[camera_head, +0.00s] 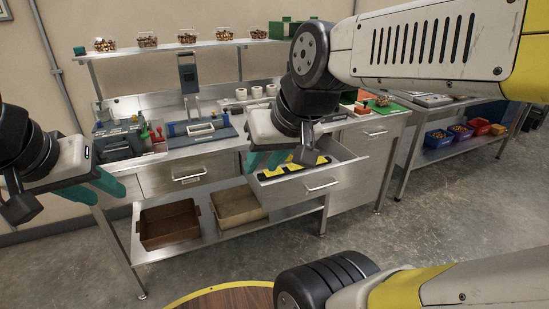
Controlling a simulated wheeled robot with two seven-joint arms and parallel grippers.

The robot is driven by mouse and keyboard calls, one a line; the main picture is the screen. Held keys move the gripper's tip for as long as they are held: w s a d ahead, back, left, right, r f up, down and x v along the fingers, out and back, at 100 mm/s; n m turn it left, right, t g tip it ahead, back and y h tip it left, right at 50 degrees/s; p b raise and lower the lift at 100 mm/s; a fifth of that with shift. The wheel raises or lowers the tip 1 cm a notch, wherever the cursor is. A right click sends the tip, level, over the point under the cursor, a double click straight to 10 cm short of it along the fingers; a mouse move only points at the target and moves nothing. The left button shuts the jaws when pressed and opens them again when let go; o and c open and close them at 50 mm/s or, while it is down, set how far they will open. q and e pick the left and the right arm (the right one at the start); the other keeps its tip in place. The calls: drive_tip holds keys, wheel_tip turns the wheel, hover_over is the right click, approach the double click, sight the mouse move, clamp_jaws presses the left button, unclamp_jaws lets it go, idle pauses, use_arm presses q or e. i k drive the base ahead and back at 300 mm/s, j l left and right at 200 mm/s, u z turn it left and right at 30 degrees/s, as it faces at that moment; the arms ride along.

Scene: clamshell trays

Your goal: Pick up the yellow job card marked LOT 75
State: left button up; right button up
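An open drawer (338,172) under the steel workbench holds yellow items (290,168) on a dark surface. They may be cards, but they are partly hidden by my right gripper and too small to read; I cannot make out LOT 75. My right gripper (265,161) hangs in front of the drawer's left part, its teal fingers pointing down, apart, with nothing visible between them. My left gripper (97,190) is at the far left, in front of the bench, its teal fingers apart and empty.
The steel workbench (205,146) carries a blue tray (200,135), white rolls and tools. A shelf above holds several clear clamshell trays (147,40). Two brown bins (168,224) stand on the lower shelf. A side rack at right has coloured bins (438,139).

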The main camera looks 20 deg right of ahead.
sight(291, 166)
drive_tip(key=i+l+z, duration=0.25)
drive_tip(key=z, duration=0.2)
drive_tip(key=i+l+z, duration=0.25)
drive_tip(key=z, duration=0.15)
drive_tip(key=i, duration=0.05)
